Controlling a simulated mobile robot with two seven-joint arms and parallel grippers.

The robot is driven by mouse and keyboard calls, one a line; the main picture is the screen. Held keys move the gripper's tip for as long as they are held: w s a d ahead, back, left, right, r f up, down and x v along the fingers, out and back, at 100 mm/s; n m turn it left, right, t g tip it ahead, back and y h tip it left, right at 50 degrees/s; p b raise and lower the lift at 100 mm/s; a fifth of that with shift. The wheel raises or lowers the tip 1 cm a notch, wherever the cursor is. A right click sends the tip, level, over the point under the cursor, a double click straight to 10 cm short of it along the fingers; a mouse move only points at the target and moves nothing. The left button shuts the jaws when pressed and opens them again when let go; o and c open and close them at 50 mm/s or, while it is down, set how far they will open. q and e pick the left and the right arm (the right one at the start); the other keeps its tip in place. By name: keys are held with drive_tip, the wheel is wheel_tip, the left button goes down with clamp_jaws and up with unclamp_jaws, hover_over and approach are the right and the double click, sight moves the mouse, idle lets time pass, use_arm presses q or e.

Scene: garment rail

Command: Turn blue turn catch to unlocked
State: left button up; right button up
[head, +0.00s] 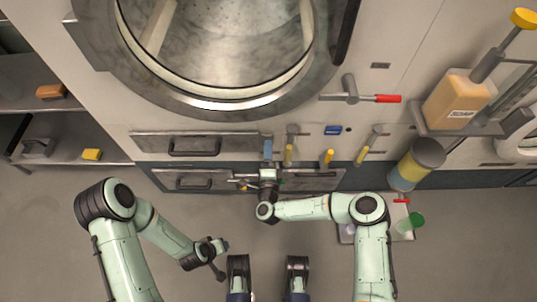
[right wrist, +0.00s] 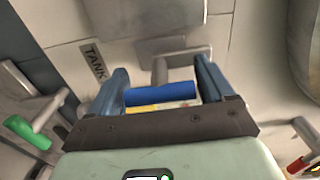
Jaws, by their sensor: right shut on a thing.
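The blue turn catch (right wrist: 160,94) shows in the right wrist view as a blue bar on a grey stem, lying crosswise between the two blue-grey fingers. My right gripper (right wrist: 162,88) is shut on it, with a finger at each end of the bar. In the head view my right gripper (head: 268,152) reaches up to the lower front of the machine and mostly hides the catch. A label reading TANK is beside the catch. My left gripper (head: 224,258) hangs low over the floor, its fingers apart and empty.
Yellow handles (head: 362,154) and a small blue part (head: 332,130) sit right of my right gripper. A red-tipped lever (head: 386,98) is above. A soap bottle (head: 456,99) and a yellow-and-blue canister (head: 414,166) stand at right. Floor around the left gripper is clear.

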drive_tip(key=shift+a, duration=0.1)
idle(0.3)
drive_tip(key=o, duration=0.9)
drive_tip(key=shift+s, duration=0.1)
use_arm(q)
drive_tip(key=s+d+r+g+p, duration=0.1)
drive_tip(key=s+d+r+p, duration=0.1)
drive_tip(key=s+r+p, duration=0.1)
drive_tip(key=shift+s+d+h, duration=0.2)
drive_tip(key=shift+s+h, duration=0.2)
drive_tip(key=shift+s, duration=0.4)
use_arm(e)
drive_tip(key=shift+s, duration=6.65)
drive_tip(key=shift+f, duration=0.1)
